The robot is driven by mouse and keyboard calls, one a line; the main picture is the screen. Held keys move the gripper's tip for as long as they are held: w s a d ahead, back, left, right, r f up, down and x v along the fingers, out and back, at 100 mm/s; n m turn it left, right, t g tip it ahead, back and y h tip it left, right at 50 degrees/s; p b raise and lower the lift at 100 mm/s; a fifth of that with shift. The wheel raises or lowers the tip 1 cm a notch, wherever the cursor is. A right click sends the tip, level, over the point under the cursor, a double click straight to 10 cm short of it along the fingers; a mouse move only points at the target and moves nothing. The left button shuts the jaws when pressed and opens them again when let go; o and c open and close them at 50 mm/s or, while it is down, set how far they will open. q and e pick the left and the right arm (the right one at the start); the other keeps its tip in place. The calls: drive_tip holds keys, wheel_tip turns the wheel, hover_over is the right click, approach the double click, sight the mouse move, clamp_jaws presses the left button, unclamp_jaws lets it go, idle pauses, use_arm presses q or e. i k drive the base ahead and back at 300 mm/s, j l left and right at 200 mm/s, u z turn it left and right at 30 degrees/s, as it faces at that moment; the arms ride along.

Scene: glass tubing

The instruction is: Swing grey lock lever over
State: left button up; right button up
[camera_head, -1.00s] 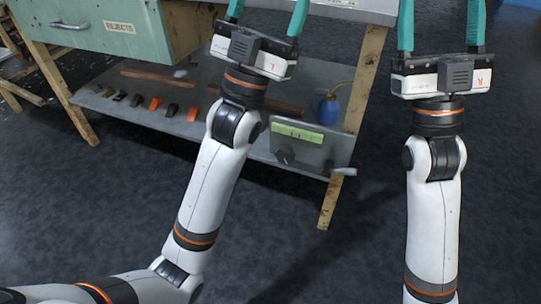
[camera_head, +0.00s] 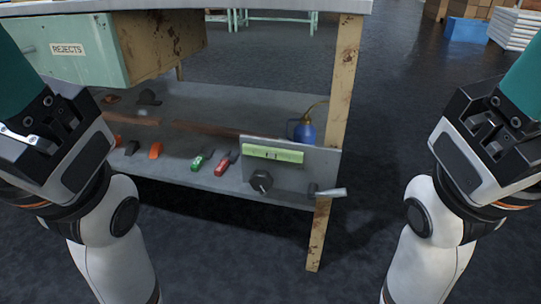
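A grey metal panel (camera_head: 290,168) stands upright at the front right corner of the bench's lower shelf. A grey lever (camera_head: 329,192) sticks out to the right from a dark pivot at its lower right. A dark knob (camera_head: 262,182) and a light green strip (camera_head: 273,153) are also on the panel. My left gripper (camera_head: 55,140) is at the left edge and my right gripper (camera_head: 490,135) at the right edge, both well away from the lever. Only part of their teal fingers shows; the fingertips are outside the picture.
The shelf (camera_head: 225,105) holds a blue oil can (camera_head: 304,131) and several small tools, including a green one (camera_head: 202,160) and a red one (camera_head: 226,164). A bench leg (camera_head: 334,130) stands close behind the lever. The drawer (camera_head: 90,50) hangs above left. Dark floor in front is clear.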

sight(312, 194)
drive_tip(key=k+l+z, duration=0.15)
drive_tip(key=l, duration=0.2)
drive_tip(key=k+l+z, duration=0.15)
drive_tip(key=l, duration=0.2)
drive_tip(key=k+l+z, duration=0.15)
drive_tip(key=l, duration=0.2)
